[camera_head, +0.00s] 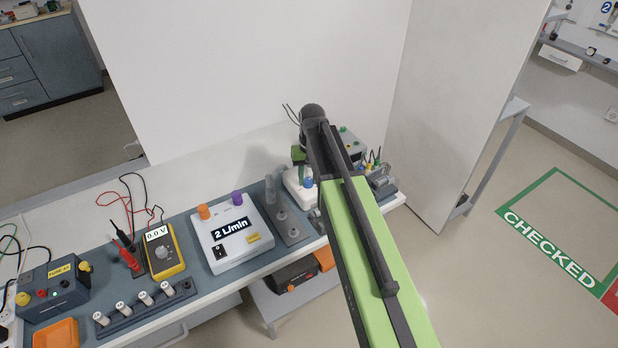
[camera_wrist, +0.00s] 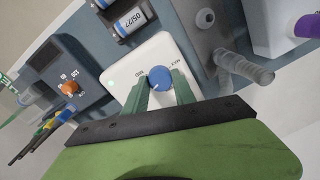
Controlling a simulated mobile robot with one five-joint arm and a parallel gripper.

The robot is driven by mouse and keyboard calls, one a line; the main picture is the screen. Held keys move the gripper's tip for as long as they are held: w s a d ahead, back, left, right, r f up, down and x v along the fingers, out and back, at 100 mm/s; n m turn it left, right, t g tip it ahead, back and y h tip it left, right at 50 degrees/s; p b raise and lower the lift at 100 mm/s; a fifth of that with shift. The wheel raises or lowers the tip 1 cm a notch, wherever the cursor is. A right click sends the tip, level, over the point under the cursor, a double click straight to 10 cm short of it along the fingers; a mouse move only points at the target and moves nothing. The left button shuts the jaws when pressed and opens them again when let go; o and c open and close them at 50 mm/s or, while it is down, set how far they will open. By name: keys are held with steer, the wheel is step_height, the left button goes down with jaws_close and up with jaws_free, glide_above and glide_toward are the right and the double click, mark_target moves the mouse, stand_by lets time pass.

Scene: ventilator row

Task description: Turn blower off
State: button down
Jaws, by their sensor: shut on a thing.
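The blower appears to be the white box (camera_wrist: 135,62) with a round blue knob (camera_wrist: 159,77) in the wrist view. Small lettering, including MAX, is beside the knob, and a small green light (camera_wrist: 109,84) is on the box. My gripper (camera_wrist: 160,90) has its two green fingers on either side of the knob and is shut on it.
A box with an orange knob (camera_wrist: 69,88) and coloured plugs is to the left in the wrist view. A grey post fixture (camera_head: 284,215) and a 2 L/min unit (camera_head: 230,235) stand to the left in the head view. A white partition (camera_head: 450,90) is at the right.

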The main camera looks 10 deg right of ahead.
steer(key=n, duration=1.1)
steer(key=shift+a+n+g, duration=0.1)
steer(key=shift+n+g, duration=0.2)
steer(key=shift+n, duration=1.6)
steer(key=c, duration=1)
jaws_free()
steer(key=shift+c, duration=0.2)
